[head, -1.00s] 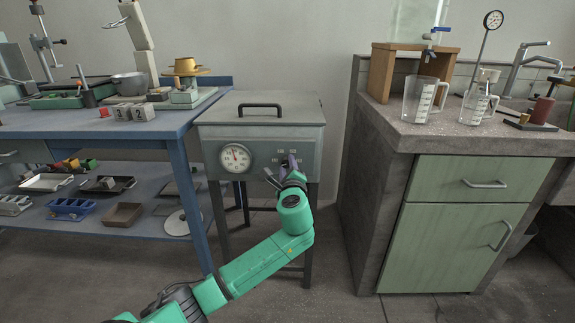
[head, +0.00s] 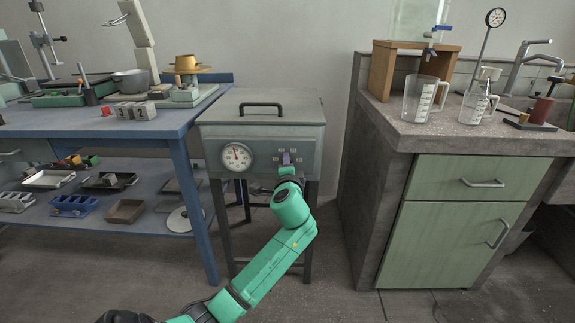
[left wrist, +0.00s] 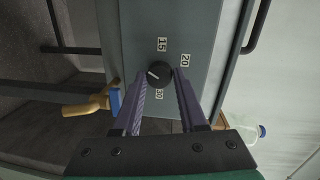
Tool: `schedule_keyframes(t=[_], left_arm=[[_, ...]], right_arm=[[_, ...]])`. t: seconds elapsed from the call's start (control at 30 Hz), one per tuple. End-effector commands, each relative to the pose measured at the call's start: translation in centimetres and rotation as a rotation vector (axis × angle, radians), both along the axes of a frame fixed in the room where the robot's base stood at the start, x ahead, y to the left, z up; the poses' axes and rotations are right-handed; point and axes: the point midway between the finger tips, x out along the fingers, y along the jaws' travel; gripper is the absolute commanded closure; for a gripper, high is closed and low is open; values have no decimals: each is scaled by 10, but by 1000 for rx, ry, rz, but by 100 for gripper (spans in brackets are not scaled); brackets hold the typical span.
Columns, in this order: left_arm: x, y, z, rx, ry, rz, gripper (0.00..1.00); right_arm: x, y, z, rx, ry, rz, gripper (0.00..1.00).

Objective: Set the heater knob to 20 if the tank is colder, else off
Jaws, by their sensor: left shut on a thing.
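The grey tank (head: 262,125) stands between the blue bench and the concrete counter, its lid shut. A round white dial (head: 237,157) is on its front; its needle points roughly up, with numbers too small to read. My left gripper (head: 287,160) is at the panel right of the dial and covers the knob in the head view. In the left wrist view the black knob (left wrist: 159,74) sits between my left fingertips (left wrist: 161,77), which are shut on it. Its white mark points left, away from the 20 label (left wrist: 185,60). A 15 label (left wrist: 162,44) is above it. My right gripper is out of view.
The blue bench (head: 110,130) on the left carries tools and a bowl. The concrete counter (head: 455,135) on the right holds measuring jugs (head: 420,98) and a dial on a stalk (head: 495,18). A tan and blue thing (left wrist: 85,107) shows beside the left fingers.

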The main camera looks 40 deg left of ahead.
Motion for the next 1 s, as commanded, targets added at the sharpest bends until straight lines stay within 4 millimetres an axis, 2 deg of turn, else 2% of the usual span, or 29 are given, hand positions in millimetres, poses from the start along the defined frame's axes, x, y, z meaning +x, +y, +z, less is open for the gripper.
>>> schedule_keyframes(t=[0.53,0.57,0.6,0.63,1.0], left_arm=[[0,0,-3,-29,-15,0,100],[0,0,-3,-30,-14,0,55],[0,0,-3,-29,-15,0,40],[0,0,-3,-29,-15,0,29],[-2,-2,-1,-27,-17,0,29]], right_arm=[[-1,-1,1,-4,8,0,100],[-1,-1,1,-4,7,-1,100],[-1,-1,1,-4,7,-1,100],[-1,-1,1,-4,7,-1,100],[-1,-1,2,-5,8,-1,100]])
